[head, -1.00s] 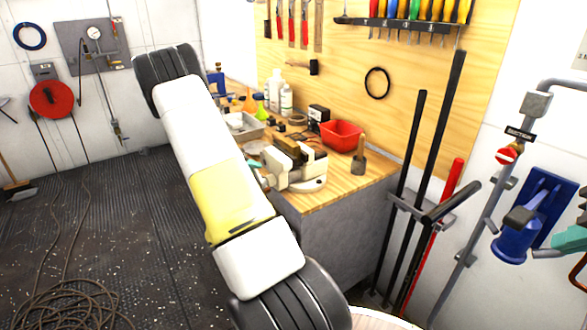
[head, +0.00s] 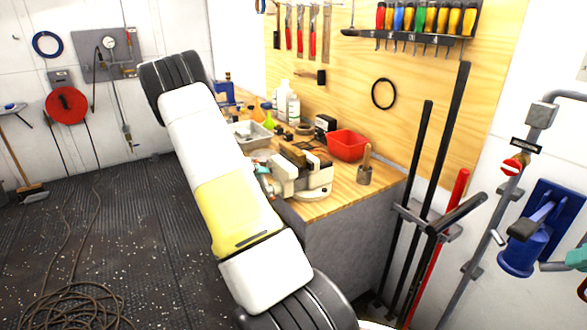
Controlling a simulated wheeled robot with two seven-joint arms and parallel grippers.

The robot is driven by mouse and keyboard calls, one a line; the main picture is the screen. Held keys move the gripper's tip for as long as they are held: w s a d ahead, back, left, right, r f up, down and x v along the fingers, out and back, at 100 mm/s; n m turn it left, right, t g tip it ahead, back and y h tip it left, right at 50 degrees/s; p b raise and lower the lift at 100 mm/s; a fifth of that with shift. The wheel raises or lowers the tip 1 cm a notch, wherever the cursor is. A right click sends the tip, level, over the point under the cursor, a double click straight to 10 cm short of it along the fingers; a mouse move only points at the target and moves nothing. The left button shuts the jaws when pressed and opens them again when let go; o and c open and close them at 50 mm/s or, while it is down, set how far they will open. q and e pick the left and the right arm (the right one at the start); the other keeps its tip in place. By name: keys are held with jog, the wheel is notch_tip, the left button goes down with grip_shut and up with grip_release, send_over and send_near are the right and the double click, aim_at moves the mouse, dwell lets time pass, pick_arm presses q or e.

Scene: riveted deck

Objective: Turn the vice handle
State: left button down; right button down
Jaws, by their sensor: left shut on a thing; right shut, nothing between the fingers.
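The vice (head: 316,183), pale grey with a dark and brass-coloured block at its jaws, sits on the front part of the wooden workbench. Its left side is partly covered by my white and yellow arm, which crosses the view from bottom right to upper left. I cannot make out the vice handle. A small teal part (head: 262,168) shows between the arm and the vice, and I cannot tell what it belongs to. Neither of my grippers can be made out.
A red bin (head: 347,145), a wooden-handled tool (head: 366,165), a grey tray (head: 249,134) and bottles (head: 287,104) crowd the workbench (head: 347,195). Dark bars (head: 440,150) stand at its right. A hose (head: 70,308) lies on the otherwise open floor at left.

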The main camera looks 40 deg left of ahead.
pick_arm(q)
jog(key=c, duration=1.4)
grip_release()
jog(key=shift+s+a+f, duration=0.15)
jog(key=shift+s+a, duration=0.15)
jog(key=shift+s, duration=0.1)
jog(key=shift+c, duration=0.2)
jog(key=shift+w+d, duration=0.1)
jog(key=shift+w, duration=0.05)
jog(key=v, duration=0.7)
jog(key=shift+s+r, duration=0.2)
jog(key=shift+s, duration=0.15)
